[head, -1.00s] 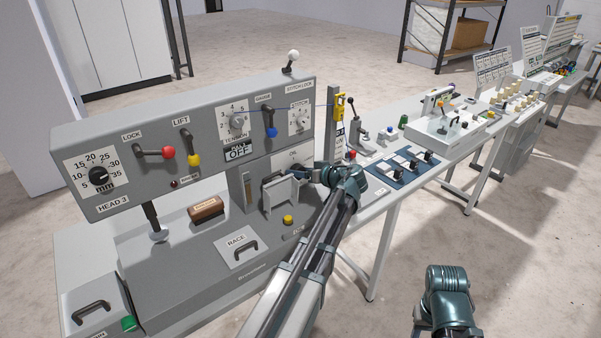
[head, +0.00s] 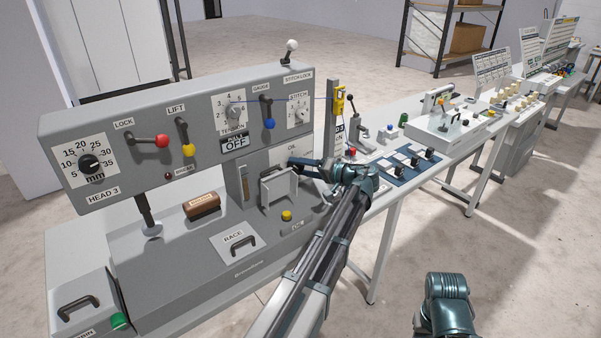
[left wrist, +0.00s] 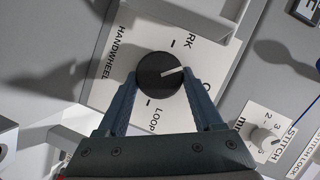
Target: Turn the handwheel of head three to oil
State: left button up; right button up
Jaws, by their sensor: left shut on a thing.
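The handwheel (left wrist: 157,75) of head three is a round black knob with a white pointer line, on a white plate (left wrist: 110,90) in the left wrist view. The plate reads HANDWHEEL and LOOP; other words are partly cut off, one ending in RK and one starting with O. The pointer aims right and slightly up in that view, towards the partly hidden O word. My left gripper (head: 300,162) is shut on the knob, one finger on each side.
A white bracket (head: 279,187) stands close beside the handwheel. The grey HEAD 3 panel (head: 75,125), with levers and dials, overhangs above. A yellow button (head: 286,215) and a brown block (head: 202,206) are on the bed. My right arm is at lower right, over clear floor.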

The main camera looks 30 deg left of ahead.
pick_arm(q)
jog(key=m+y+b, duration=0.1)
jog(key=m+b, duration=0.1)
jog(key=f+m+b, duration=0.1)
jog(key=m+b, duration=0.1)
jog(key=shift+m+g+y, duration=0.3)
jog(key=shift+y, duration=0.1)
jog(key=shift+m+y+b, duration=0.6)
jog(key=shift+m+b, duration=0.4)
jog(key=shift+m, duration=0.4)
jog(key=o, duration=1.1)
jog(key=shift+r, duration=0.1)
jog(key=d, duration=0.4)
jog(key=d+f+b, duration=0.1)
jog(key=d, duration=0.9)
jog(key=shift+f, duration=0.2)
